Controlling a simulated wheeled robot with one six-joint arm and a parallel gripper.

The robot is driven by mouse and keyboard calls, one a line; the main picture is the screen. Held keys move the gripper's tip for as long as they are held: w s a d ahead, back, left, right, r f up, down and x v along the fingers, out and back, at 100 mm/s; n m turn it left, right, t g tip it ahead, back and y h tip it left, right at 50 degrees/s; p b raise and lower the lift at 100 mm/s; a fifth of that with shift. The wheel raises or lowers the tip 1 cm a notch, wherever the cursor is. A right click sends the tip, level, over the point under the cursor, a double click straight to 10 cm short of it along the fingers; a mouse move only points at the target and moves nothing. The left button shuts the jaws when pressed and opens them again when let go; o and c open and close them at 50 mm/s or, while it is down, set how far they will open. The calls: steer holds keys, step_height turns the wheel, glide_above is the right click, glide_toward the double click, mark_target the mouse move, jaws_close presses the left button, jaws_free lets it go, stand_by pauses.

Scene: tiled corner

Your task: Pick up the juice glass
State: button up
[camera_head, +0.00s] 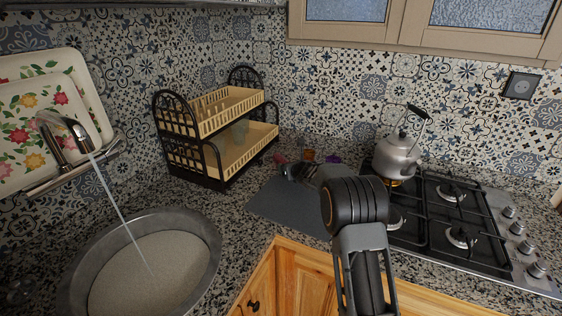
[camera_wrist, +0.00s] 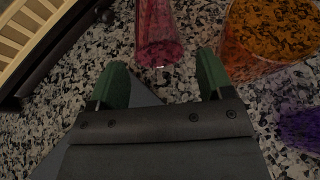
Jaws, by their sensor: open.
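Three coloured glasses stand on the counter by the back wall, and I cannot tell which one is the juice glass. The pink-red glass (camera_wrist: 159,30) lies just beyond and between the green fingertips of my gripper (camera_wrist: 161,75). The orange glass (camera_wrist: 265,35) is to the right of the right finger, and the purple glass (camera_wrist: 302,130) is lower right, partly cut off. In the head view the pink-red (camera_head: 279,158), orange (camera_head: 309,155) and purple (camera_head: 333,159) glasses show small behind my gripper (camera_head: 286,171). My gripper is open and empty.
A kettle (camera_head: 398,155) sits on the gas stove (camera_head: 440,215) at the right. A grey mat (camera_head: 285,205) lies below my arm. A sink (camera_head: 85,255) with running water is front left.

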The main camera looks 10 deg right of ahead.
mark_target(281, 162)
steer(key=p+x, duration=0.2)
steer(key=x, duration=0.1)
steer(key=shift+w+a, duration=0.2)
steer(key=shift+w, duration=0.1)
steer(key=shift+p+x, duration=0.5)
steer(key=shift+x, duration=0.35)
steer(key=shift+s, duration=0.1)
steer(key=c, duration=0.8)
